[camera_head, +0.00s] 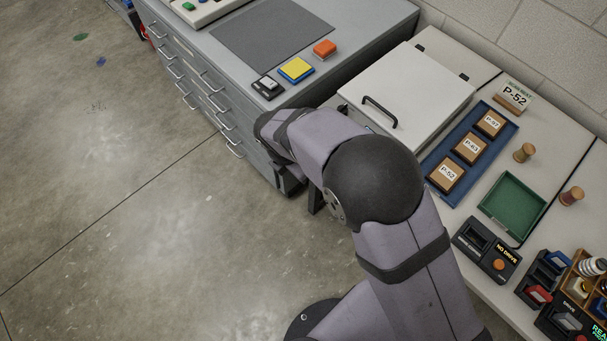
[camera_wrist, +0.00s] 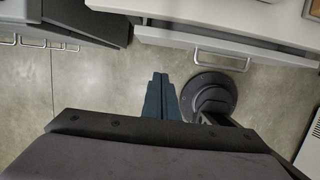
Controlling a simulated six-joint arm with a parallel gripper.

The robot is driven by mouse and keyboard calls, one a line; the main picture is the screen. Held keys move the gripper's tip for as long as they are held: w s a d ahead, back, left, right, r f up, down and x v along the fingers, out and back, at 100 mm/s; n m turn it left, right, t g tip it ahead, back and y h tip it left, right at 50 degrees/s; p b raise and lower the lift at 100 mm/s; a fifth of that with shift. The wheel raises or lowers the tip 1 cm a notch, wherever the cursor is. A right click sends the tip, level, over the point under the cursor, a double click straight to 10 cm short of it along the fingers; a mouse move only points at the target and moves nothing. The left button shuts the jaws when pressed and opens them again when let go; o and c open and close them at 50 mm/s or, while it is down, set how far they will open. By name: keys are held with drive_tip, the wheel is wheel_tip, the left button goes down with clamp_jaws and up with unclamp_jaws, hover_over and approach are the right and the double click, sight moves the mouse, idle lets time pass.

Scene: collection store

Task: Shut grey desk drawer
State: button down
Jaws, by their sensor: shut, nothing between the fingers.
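The grey desk drawer (camera_wrist: 195,42) shows in the wrist view, under the edge of the pale desk top (camera_wrist: 235,12). Its front has a bar handle (camera_wrist: 220,62). A dark strip shows between the desk edge and the drawer front, so it appears to stand somewhat out; how far I cannot tell. My gripper (camera_wrist: 159,76) is shut and empty, its dark blue fingers together. In the picture its tips lie just below the drawer front, left of the handle; I cannot tell whether they touch it. In the head view my arm hides the drawer and gripper.
A grey multi-drawer cabinet (camera_head: 185,45) stands left of the desk. The desk holds a white lidded box (camera_head: 410,85), a blue tray (camera_head: 455,200) with labelled blocks, a green tray (camera_head: 512,205) and a control box (camera_head: 484,250). Open floor (camera_head: 110,200) lies left.

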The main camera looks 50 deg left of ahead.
drive_tip(key=shift+v, duration=1.3)
drive_tip(key=s+f+n+t+b, duration=0.1)
drive_tip(key=s+f+n+b, duration=0.2)
drive_tip(key=s+f+b, duration=0.6)
drive_tip(key=s+f+n+t+b, duration=0.15)
drive_tip(key=s+f+b, duration=0.25)
drive_tip(key=f+b, duration=0.85)
drive_tip(key=s+f+n+t+b, duration=0.1)
drive_tip(key=s+f+n+b, duration=0.3)
drive_tip(key=s+f+b, duration=0.65)
drive_tip(key=w+r+m+t+p, duration=0.2)
drive_tip(key=w+r+m+t, duration=0.6)
drive_tip(key=r, duration=1.1)
drive_tip(key=w+t, duration=0.3)
drive_tip(key=w, duration=0.3)
drive_tip(key=shift+w+a+t, duration=0.2)
drive_tip(key=shift+a+t, duration=0.15)
drive_tip(key=shift+a, duration=0.05)
drive_tip(key=shift+w+r+m, duration=0.1)
drive_tip(key=shift+m, duration=0.15)
